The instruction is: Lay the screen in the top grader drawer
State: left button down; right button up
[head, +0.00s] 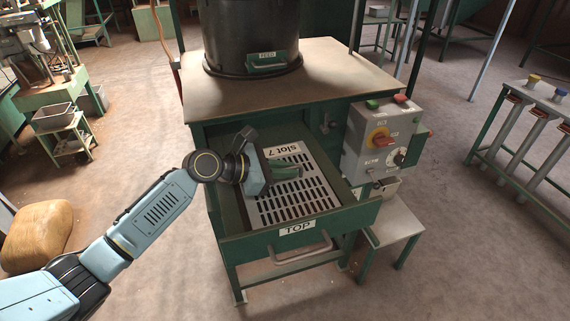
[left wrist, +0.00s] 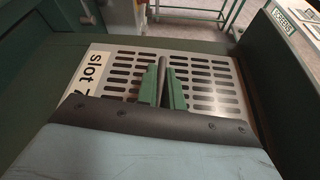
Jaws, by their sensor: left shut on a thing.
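The screen (head: 318,198) is a grey slotted metal plate marked "slot 7". It lies flat-looking within the open top drawer (head: 350,220), a green drawer with a "TOP" label and a metal handle on its front. My left gripper (head: 286,171) reaches in from the left above the screen. In the left wrist view its green fingers (left wrist: 163,88) are shut on a thin upright grip of the screen (left wrist: 205,75). I cannot tell whether the plate rests on the drawer's bottom or hangs just above it. My right gripper is out of view.
The grader's tabletop (head: 330,75) with a black drum (head: 250,30) stands above and behind the drawer. A grey control box (head: 378,145) is close on the right, above a small bench (head: 393,232). A green rack (head: 530,135) stands further right. The floor in front is clear.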

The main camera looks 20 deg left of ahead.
pick_arm(q)
jog(key=shift+f, duration=0.2)
jog(key=c, duration=1.5)
grip_release()
jog(key=shift+o, duration=0.2)
jog(key=shift+f, duration=0.15)
jog(key=shift+s, duration=0.1)
jog(key=v, duration=1.3)
jog(key=shift+s+a+r, duration=0.1)
jog(key=shift+r, duration=0.1)
